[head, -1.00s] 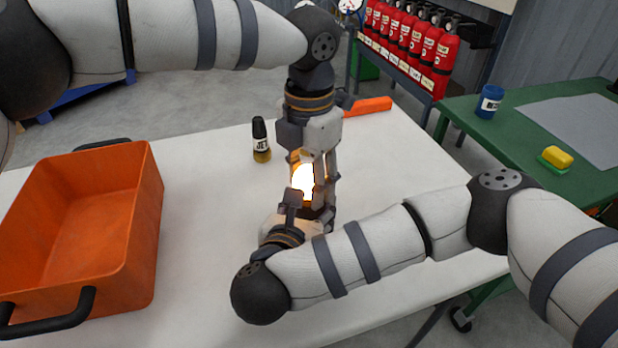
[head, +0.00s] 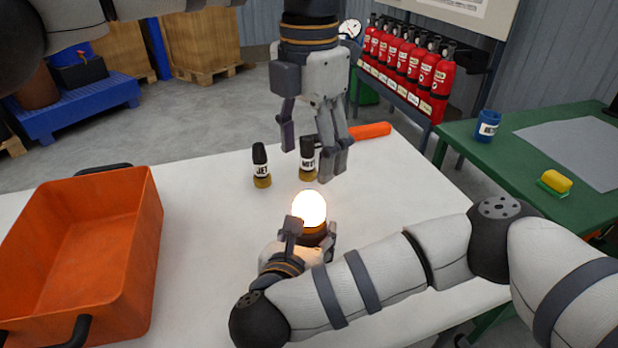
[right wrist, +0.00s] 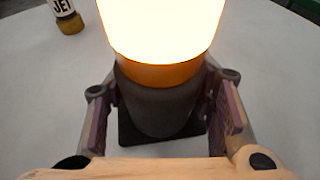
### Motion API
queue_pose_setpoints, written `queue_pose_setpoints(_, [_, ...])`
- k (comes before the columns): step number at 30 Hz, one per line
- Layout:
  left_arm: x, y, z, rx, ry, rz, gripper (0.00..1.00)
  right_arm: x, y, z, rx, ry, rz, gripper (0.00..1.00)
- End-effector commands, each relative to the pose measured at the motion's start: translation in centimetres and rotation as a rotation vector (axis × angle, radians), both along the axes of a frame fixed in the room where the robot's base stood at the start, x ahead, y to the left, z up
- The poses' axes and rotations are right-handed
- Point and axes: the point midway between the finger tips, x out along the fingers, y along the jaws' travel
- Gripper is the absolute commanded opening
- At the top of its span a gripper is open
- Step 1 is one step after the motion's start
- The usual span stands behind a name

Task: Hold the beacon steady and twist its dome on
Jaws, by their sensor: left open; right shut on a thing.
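The beacon (head: 310,211) stands upright on the white table, its rounded top glowing white. In the right wrist view, the glowing dome (right wrist: 161,28) sits above an orange collar, on a dark grey body (right wrist: 160,108) with a square foot. The glare hides the dome's details, and I cannot tell how tightly it is seated. My right gripper (head: 312,236) is shut on the beacon's body, with a finger on each side below the collar. My left gripper (head: 309,163) is open and empty, pointing down above the beacon, apart from it.
Two dark nozzles with yellowish bases, one marked JET (head: 261,166) and one labelled nozzle (head: 307,158), stand behind the beacon. An orange bin (head: 140,235) is at left, an orange bar (head: 372,131) at the back. A green table (head: 470,135) stands right. The white table's middle is mostly clear.

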Motion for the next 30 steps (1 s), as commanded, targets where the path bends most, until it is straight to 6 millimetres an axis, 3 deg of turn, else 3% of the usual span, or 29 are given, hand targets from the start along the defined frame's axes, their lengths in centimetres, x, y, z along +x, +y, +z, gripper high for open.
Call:
queue_pose_setpoints(12, [-0.1,0.0,0.7,0.001,0.002,-0.001,0.63,0.0,0.0,-0.1,0.000,0.001,0.000,0.06])
queue_pose_setpoints(13, [-0.1,0.0,0.7,0.001,0.002,-0.001,0.63,0.0,0.0,-0.1,0.000,0.001,0.000,0.52])
queue_pose_setpoints(16, [0.0,0.0,0.7,0.001,0.002,-0.001,0.63,0.0,0.0,-0.1,0.000,0.001,0.000,0.73])
queue_pose_setpoints(26, [0.0,0.0,0.7,0.001,0.002,-0.001,0.63,-0.2,0.1,0.0,0.001,0.001,0.001,0.73])
queue_pose_setpoints(30, [0.0,0.0,0.7,0.000,0.001,0.000,0.63,-2.3,0.7,0.9,0.002,0.002,0.004,0.73])
